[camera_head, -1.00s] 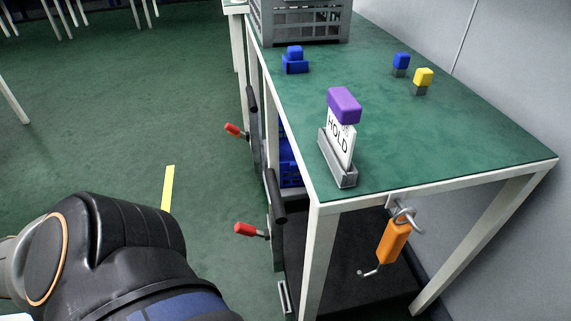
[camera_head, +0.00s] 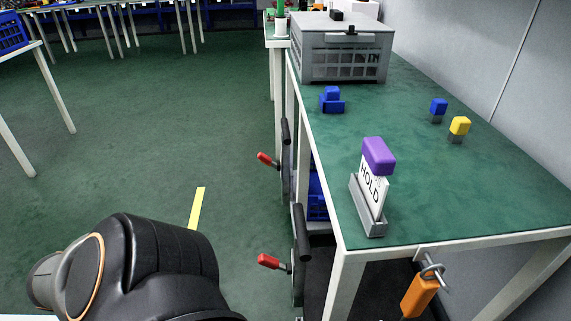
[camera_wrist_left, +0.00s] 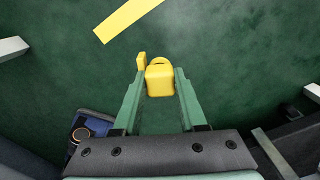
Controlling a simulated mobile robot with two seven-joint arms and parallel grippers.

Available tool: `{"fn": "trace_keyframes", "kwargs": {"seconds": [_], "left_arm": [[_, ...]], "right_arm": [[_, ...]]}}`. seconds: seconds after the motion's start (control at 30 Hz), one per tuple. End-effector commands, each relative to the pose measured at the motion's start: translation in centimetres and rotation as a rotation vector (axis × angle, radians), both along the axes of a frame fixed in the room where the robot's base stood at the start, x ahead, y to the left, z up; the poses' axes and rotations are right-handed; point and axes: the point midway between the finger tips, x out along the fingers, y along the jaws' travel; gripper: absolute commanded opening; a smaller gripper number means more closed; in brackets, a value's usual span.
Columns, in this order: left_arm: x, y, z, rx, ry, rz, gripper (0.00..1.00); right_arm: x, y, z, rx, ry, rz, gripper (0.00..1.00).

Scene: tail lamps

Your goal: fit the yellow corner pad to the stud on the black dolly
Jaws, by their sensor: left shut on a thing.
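In the left wrist view my left gripper (camera_wrist_left: 160,84), with green fingers, is shut on the yellow corner pad (camera_wrist_left: 160,80). The pad sits between the fingertips above green floor, with a rounded loop at its far end and a tab at its left. In the head view only my left arm shows, at bottom left; its gripper and the pad are out of frame. A dark surface (camera_head: 318,268) lies under the green table; I cannot tell whether it is the black dolly. No stud can be made out. My right gripper is in neither view.
The green-topped table (camera_head: 430,190) carries a purple-topped HOLD sign (camera_head: 372,190), a grey crate (camera_head: 340,50), a blue block (camera_head: 332,98), and small blue (camera_head: 438,107) and yellow (camera_head: 460,126) pieces. Red-handled levers (camera_head: 268,261) jut from its left side. Floor left is open.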

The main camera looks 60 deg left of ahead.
Motion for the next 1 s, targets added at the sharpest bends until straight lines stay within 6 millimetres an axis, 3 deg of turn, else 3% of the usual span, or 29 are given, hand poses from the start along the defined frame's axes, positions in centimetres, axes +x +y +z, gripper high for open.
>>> {"fn": "trace_keyframes", "kwargs": {"seconds": [0.03, 0.1, 0.43, 0.67, 1.0], "left_arm": [[1.2, -0.7, 0.7, -0.003, -0.006, 0.003, 0.0], [2.5, -1.3, 0.8, -0.003, -0.005, 0.002, 0.0], [9.8, -5.1, 0.5, -0.004, -0.005, 0.003, 0.0], [15.2, -8.0, 0.3, -0.003, -0.004, 0.001, 0.0], [23.4, -12.1, -0.1, -0.003, -0.003, 0.0, 0.0]], "right_arm": [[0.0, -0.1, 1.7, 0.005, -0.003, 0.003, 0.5], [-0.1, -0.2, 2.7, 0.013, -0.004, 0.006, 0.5], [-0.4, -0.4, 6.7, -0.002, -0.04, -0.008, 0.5], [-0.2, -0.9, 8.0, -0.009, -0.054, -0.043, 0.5], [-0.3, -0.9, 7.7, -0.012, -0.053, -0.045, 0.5]]}}
